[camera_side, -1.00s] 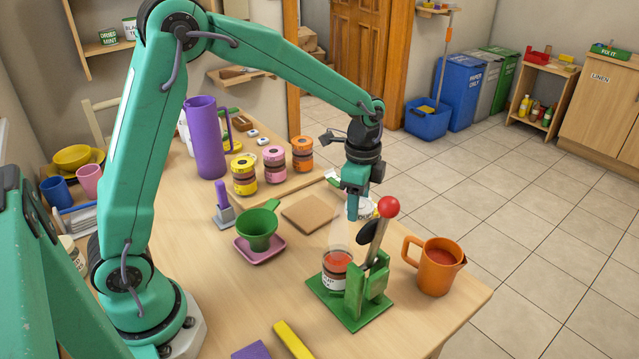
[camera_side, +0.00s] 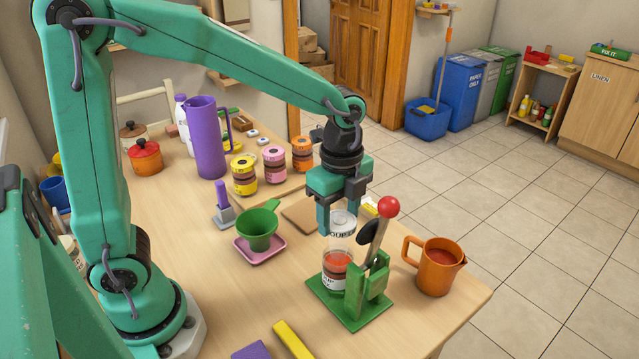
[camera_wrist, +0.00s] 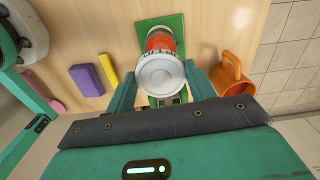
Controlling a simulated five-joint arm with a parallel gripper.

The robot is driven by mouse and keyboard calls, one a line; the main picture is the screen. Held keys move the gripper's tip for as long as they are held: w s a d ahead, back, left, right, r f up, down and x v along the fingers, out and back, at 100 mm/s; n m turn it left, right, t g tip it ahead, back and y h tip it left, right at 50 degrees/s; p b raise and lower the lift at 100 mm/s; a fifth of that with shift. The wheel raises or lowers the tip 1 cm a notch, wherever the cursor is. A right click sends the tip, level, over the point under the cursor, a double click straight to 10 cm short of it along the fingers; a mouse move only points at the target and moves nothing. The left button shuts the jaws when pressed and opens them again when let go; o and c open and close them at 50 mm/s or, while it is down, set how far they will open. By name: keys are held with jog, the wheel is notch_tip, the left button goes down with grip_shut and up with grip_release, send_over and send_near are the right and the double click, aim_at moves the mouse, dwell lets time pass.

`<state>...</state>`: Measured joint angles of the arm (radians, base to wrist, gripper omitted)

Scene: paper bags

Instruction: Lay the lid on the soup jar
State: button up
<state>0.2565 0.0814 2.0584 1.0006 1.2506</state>
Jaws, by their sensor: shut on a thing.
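The lid (camera_side: 342,220) is pale and round, with lettering on its side. My gripper (camera_side: 338,226) is shut on it. In the wrist view the lid (camera_wrist: 160,74) sits between the two green fingers, its grey-white top facing the camera. The soup jar (camera_side: 336,273) holds red soup and has a white label; it stands upright on the green base (camera_side: 350,310) of a lever press. The lid is above the jar and apart from it, with a pale, see-through haze between. In the wrist view the lid covers part of the jar (camera_wrist: 160,40).
The press lever with a red knob (camera_side: 388,207) and dark disc (camera_side: 368,230) stands close to the right of the lid. An orange jug (camera_side: 437,267) is farther right.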

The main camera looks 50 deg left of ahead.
aim_at(338, 236)
jog(key=shift+f, duration=0.15)
jog(key=shift+f, duration=2.65)
jog(key=shift+f, duration=1)
jog(key=o, duration=1)
jog(key=shift+o, duration=0.2)
jog(key=shift+r, duration=0.1)
jog(key=shift+r, duration=2.45)
jog(key=shift+r, duration=0.1)
jog(key=shift+r, duration=3.8)
